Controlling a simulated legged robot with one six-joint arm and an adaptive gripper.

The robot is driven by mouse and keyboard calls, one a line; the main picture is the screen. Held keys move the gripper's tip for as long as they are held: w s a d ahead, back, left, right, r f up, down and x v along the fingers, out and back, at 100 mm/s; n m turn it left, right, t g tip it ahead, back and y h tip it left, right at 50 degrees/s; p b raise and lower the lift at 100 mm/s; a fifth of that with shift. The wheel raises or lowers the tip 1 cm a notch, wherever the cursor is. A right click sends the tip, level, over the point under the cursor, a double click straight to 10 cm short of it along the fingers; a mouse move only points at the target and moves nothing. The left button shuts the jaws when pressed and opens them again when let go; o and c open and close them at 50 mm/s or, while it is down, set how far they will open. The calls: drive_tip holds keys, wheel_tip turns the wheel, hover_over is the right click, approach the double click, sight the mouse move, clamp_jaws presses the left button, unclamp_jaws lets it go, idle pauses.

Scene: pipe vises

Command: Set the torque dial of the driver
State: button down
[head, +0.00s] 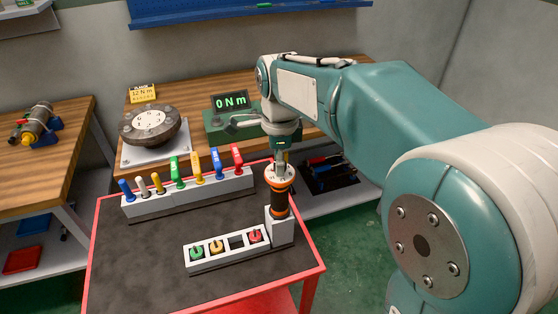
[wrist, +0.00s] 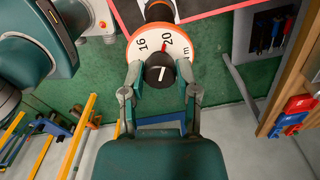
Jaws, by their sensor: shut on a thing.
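The driver (head: 279,196), black and orange, stands upright in a grey-white holder (head: 281,230) at the cart's right side. Its white dial face with orange rim (head: 279,173) is on top. My gripper (head: 279,160) is above the driver, pointing down. In the wrist view its fingers (wrist: 160,78) are shut on the knob from both sides. Other dial numbers are hidden or unclear.
A yellow sign (head: 143,93) reads 12 N m. A green tester (head: 229,103) displays 0 Nm. A rack of coloured handled tools (head: 187,196) and a tray of coloured bits (head: 227,250) sit on the cart. The dark cart top (head: 130,260) is clear at front left.

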drive_tip(key=shift+f, duration=0.15)
drive_tip(key=shift+c, duration=1.8)
unclamp_jaws()
drive_tip(key=shift+r, duration=0.2)
wheel_tip(320, 180, up, 12)
drive_tip(key=shift+w+f, duration=0.15)
drive_tip(key=shift+f, duration=0.05)
